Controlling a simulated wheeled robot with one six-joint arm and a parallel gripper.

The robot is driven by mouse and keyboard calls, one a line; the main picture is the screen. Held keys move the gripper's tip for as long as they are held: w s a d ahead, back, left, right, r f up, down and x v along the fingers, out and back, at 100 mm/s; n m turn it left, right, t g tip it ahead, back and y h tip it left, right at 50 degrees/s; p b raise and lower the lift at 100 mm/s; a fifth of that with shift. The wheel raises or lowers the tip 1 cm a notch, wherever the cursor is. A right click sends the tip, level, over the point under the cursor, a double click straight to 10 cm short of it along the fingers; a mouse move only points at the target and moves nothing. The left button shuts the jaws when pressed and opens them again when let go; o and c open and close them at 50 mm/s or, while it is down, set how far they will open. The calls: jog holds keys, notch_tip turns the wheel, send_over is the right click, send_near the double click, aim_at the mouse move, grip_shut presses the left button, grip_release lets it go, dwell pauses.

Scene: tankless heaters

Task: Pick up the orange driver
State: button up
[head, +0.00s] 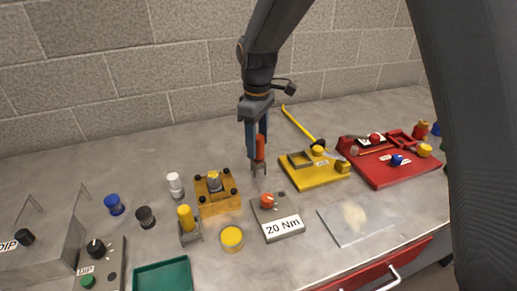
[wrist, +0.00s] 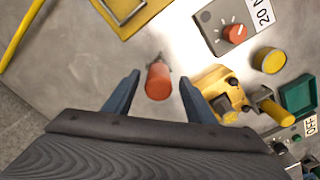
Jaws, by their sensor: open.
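The orange driver (head: 260,146) stands upright on the grey bench, with a small dark grey part at its lower end. In the wrist view its orange handle (wrist: 158,82) shows between the fingers. My gripper (head: 257,142) is open, with its blue fingers pointing down around the handle. In the wrist view my gripper (wrist: 160,79) has one finger on each side of the driver, with a gap visible on both sides. I cannot tell exactly how deep the handle is between the fingers.
A grey "20 Nm" block (head: 287,228) with an orange-red knob is in front. A yellow fixture (head: 207,205) stands to the left. A yellow tray (head: 322,180) and red tray (head: 407,180) lie to the right. A block wall (head: 150,90) is behind.

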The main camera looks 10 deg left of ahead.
aim_at(258, 150)
jog(key=shift+w+d+f+p, duration=0.1)
jog(key=shift+f+p, duration=0.3)
jog(key=shift+f, duration=1.15)
jog(key=c, duration=1.1)
